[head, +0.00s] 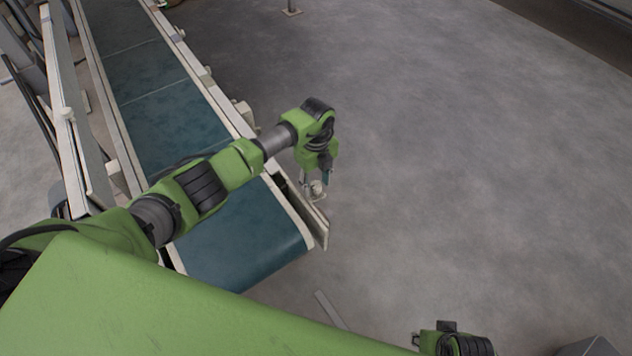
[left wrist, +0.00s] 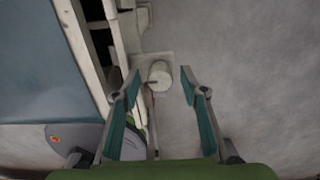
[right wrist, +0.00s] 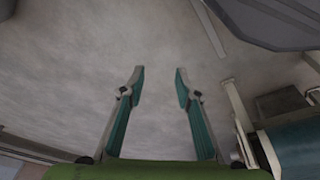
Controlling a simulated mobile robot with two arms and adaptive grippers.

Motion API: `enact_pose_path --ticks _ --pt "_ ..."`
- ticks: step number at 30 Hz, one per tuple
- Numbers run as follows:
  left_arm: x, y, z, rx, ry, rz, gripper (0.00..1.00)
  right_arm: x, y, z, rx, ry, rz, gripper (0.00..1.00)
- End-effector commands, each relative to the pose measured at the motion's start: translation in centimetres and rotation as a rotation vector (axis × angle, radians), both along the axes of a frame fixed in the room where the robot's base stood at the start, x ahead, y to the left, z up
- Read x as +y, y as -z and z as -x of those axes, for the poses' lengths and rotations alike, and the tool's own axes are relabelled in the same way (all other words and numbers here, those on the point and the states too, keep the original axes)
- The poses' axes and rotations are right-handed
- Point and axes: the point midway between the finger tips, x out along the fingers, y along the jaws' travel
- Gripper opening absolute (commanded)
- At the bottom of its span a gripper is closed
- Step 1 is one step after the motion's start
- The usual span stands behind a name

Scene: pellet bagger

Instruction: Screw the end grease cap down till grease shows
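The grease cap (left wrist: 160,75) is a small pale cylinder on a bracket at the side of the conveyor's end. In the left wrist view it lies between and just beyond the fingertips of my left gripper (left wrist: 160,82), which is open with clear gaps on both sides. In the head view the cap (head: 316,187) shows just below my left gripper (head: 326,172). No grease can be made out at this size. My right gripper (right wrist: 158,80) is open and empty above bare floor; in the head view only part of my right arm shows at the bottom edge.
The conveyor, with a dark teal belt (head: 240,235) and pale side rails (head: 222,105), runs from the upper left to its end near the middle. A pale frame (head: 75,120) stands left of it. The grey floor (head: 450,160) to the right is largely clear.

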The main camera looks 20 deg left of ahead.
Motion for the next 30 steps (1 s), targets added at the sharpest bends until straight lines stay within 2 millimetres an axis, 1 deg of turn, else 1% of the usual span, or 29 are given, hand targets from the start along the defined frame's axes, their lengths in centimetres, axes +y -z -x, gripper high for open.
enact_pose_path --ticks 1,2,3,5,6,14,19,23,30 --pt "0.0 0.0 0.0 0.0 0.0 0.0 0.37 0.0 0.0 0.0 0.0 0.0 0.0 0.31" --pt "0.0 0.0 0.0 0.0 0.0 0.0 0.29 0.0 0.0 0.0 0.0 0.0 0.0 0.31" --pt "0.0 0.0 0.0 0.0 0.0 0.0 0.19 0.0 0.0 0.0 0.0 0.0 0.0 0.31" --pt "0.0 0.0 0.0 0.0 0.0 0.0 0.03 0.0 0.0 0.0 0.0 0.0 0.0 0.31" --pt "0.0 0.0 0.0 0.0 0.0 0.0 0.01 0.0 0.0 0.0 0.0 0.0 0.0 0.31" --pt "0.0 0.0 0.0 0.0 0.013 0.0 0.01 0.0 0.0 0.0 0.0 0.0 0.0 0.31" --pt "0.1 0.0 0.0 0.0 0.067 -0.001 0.01 0.0 0.0 0.0 0.002 0.0 0.0 0.31" --pt "0.1 0.0 0.0 0.0 0.146 -0.001 0.01 0.0 -0.2 0.0 0.003 0.0 0.001 0.31" --pt "0.1 0.0 0.0 0.0 0.355 -0.002 0.01 0.1 -1.5 -0.2 -0.007 0.002 -0.002 0.31"
